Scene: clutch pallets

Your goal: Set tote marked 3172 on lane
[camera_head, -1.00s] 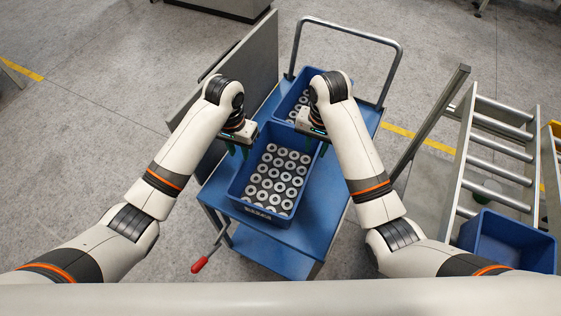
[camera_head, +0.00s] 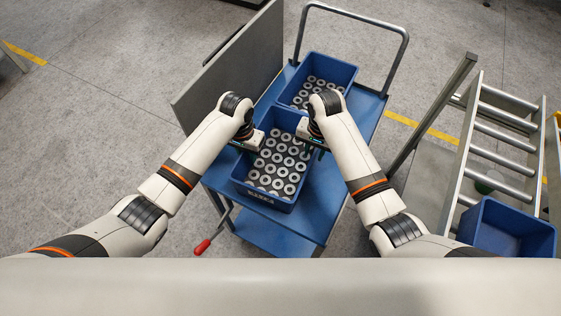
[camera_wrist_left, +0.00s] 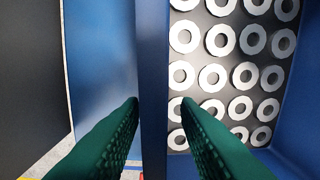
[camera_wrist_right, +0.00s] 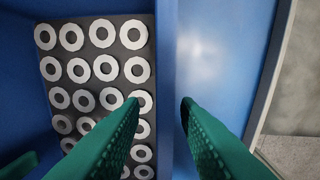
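The near blue tote (camera_head: 275,202) sits on a blue cart, filled with rows of pale metal rings. A label (camera_head: 258,195) is on its front wall, but I cannot read its number. My left gripper (camera_head: 246,150) is at its left wall; in the left wrist view the open fingers (camera_wrist_left: 158,104) stand on either side of that wall (camera_wrist_left: 153,60). My right gripper (camera_head: 312,149) is at its right wall; in the right wrist view the open fingers (camera_wrist_right: 160,103) straddle that wall (camera_wrist_right: 167,60). The roller lane (camera_head: 502,117) is at the right.
A second blue tote (camera_head: 337,69) with rings stands behind on the cart (camera_head: 316,200). A grey panel (camera_head: 240,75) rises along the cart's left. An empty-looking blue tote (camera_head: 512,225) is at lower right. A metal post (camera_head: 432,128) stands between cart and lane.

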